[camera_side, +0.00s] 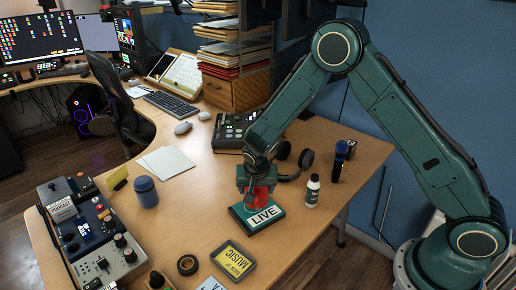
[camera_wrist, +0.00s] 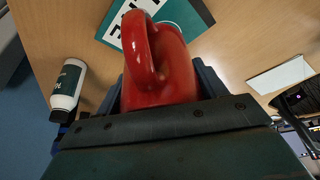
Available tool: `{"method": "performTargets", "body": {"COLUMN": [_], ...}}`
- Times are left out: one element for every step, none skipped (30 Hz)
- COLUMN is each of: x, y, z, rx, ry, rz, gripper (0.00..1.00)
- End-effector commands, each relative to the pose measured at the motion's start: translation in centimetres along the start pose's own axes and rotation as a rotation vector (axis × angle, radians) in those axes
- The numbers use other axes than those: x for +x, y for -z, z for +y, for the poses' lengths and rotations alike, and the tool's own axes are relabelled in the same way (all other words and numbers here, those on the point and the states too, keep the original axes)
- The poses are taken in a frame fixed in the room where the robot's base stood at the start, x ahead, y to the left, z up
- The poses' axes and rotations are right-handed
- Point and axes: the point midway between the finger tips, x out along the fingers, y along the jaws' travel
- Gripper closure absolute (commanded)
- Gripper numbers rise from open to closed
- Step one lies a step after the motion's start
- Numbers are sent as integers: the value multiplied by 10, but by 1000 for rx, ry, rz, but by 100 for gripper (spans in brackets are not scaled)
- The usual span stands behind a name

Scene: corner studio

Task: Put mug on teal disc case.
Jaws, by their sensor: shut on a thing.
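A red mug (camera_side: 262,194) is clasped between the fingers of my gripper (camera_side: 257,184), and its handle faces the camera in the wrist view (camera_wrist: 172,70). The teal disc case (camera_side: 242,222) with a white LIVE label lies flat on the desk. In the side view the mug appears over the back part of the case. In the wrist view the case (camera_wrist: 186,12) shows just past the mug. I cannot tell whether the mug's base touches it. My gripper (camera_wrist: 160,88) hides part of the mug.
A small bottle (camera_side: 312,190) and headphones (camera_side: 303,163) stand close on the right. A yellow MUSIC case (camera_side: 233,261) and a tape roll (camera_side: 187,265) lie in front. A blue jar (camera_side: 146,192), white paper (camera_side: 166,162) and mixers (camera_side: 85,235) are left. Bare desk lies between.

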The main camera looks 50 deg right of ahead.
Motion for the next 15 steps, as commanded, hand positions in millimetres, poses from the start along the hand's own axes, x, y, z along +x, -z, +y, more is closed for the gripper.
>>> {"method": "performTargets", "body": {"x": [1, 2, 4, 6, 9, 12, 15, 18, 22, 25, 28, 30, 32, 33, 34], "y": [0, 0, -2, -2, -4, -5, -6, -8, -9, -10, -11, -12, -13, -14, -14], "z": [0, 0, 0, 0, 0, 0, 0, 0, 0, 0, 0, 0, 0, 0, 0], "rx": [0, 0, 0, 0, 0, 0, 0, 0, 0, 0, 0, 0, 0, 0, 0], "ry": [1, 0, 0, 0, -1, -1, -1, -1, -1, -1, -1, -1, 0, 1, 1], "rz": [1, 1, 0, 0, 0, -1, -1, -1, 0, 0, 0, 0, 0, 1, 1], "gripper": [61, 61, 61, 61, 61, 61, 61, 61, 61, 61, 61, 61, 61, 61, 61]}}
